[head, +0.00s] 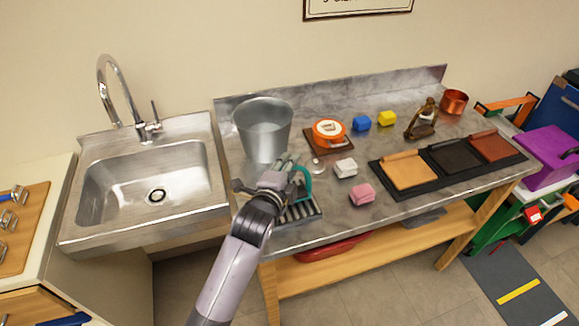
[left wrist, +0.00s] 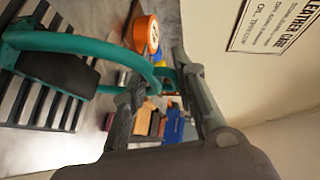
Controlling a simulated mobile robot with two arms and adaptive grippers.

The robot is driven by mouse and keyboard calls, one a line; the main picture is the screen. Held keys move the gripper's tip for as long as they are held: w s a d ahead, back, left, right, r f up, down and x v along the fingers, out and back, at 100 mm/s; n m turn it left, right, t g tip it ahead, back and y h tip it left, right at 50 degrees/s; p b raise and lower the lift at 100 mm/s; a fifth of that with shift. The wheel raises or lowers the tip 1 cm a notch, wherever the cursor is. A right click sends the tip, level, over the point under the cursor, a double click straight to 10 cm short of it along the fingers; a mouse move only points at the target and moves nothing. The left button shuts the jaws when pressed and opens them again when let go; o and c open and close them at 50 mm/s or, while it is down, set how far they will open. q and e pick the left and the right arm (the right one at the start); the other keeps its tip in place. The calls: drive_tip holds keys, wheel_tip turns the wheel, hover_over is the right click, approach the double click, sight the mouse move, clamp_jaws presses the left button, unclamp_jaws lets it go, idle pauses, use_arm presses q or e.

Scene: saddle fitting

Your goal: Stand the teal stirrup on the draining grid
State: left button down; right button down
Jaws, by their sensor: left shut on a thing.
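The teal stirrup (head: 303,180) is in my left gripper (head: 284,170), over the draining grid (head: 302,212) at the left front of the metal-topped bench. In the left wrist view the gripper (left wrist: 158,78) is shut on the teal arch of the stirrup (left wrist: 75,43). The stirrup's dark tread lies over the slats of the grid (left wrist: 25,108). I cannot tell whether the stirrup touches the slats. My gripper and arm hide part of the grid and stirrup in the head view. My right gripper is not in view.
A metal bucket (head: 263,130) stands just behind the grid. To the right are an orange tin (head: 328,131), a white block (head: 346,167), a pink block (head: 362,194) and a black tray (head: 439,174) with coloured pads. A sink (head: 140,185) is left of the bench.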

use_arm(q)
drive_tip(key=shift+f, duration=0.1)
drive_tip(key=c, duration=1.3)
unclamp_jaws()
drive_tip(key=shift+r, duration=0.2)
drive_tip(key=b+v, duration=0.1)
drive_tip(key=v, duration=1.1)
drive_tip(key=shift+f, duration=0.15)
